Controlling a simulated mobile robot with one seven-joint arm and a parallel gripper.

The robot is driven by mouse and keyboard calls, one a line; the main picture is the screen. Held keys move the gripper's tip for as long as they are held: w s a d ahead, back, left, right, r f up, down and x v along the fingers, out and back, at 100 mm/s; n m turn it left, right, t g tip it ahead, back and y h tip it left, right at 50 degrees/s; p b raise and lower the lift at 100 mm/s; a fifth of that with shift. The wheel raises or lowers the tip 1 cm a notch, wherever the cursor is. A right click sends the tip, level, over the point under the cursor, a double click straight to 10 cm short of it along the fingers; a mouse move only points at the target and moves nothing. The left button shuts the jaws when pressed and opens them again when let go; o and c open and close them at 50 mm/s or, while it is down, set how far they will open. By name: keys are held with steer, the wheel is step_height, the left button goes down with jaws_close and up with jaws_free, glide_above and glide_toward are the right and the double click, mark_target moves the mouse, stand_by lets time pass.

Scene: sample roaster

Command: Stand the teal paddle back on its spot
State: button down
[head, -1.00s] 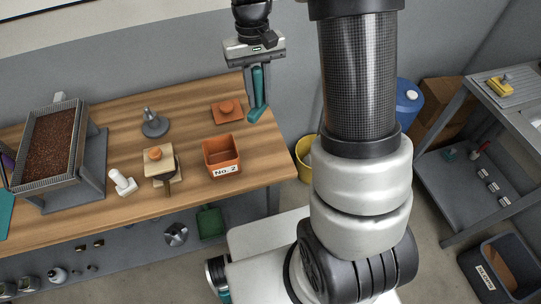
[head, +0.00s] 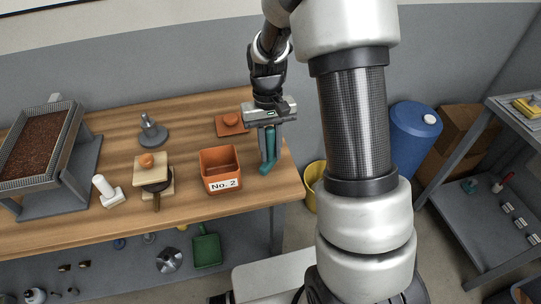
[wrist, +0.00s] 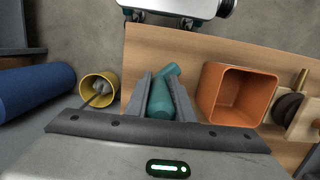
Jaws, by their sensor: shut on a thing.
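The teal paddle (head: 268,152) hangs upright from my gripper (head: 268,130), its wider foot at the bottom, near the right end of the wooden bench (head: 240,202). My gripper is shut on its upper part. In the wrist view the paddle (wrist: 161,100) sits between the two fingers (wrist: 160,98). The foot is over the bench top, to the right of the orange bin marked No. 2 (head: 221,170). I cannot tell whether it touches the wood. No marked spot for it is clear in view.
An orange lidded piece (head: 232,124) lies behind the bin. A yellow bucket (head: 314,188) is beyond the bench's right edge.

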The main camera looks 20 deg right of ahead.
steer(key=shift+f, duration=1.05)
steer(key=shift+f, duration=0.1)
steer(key=shift+f, duration=0.15)
steer(key=c, duration=1.5)
jaws_free()
steer(key=shift+c, duration=0.2)
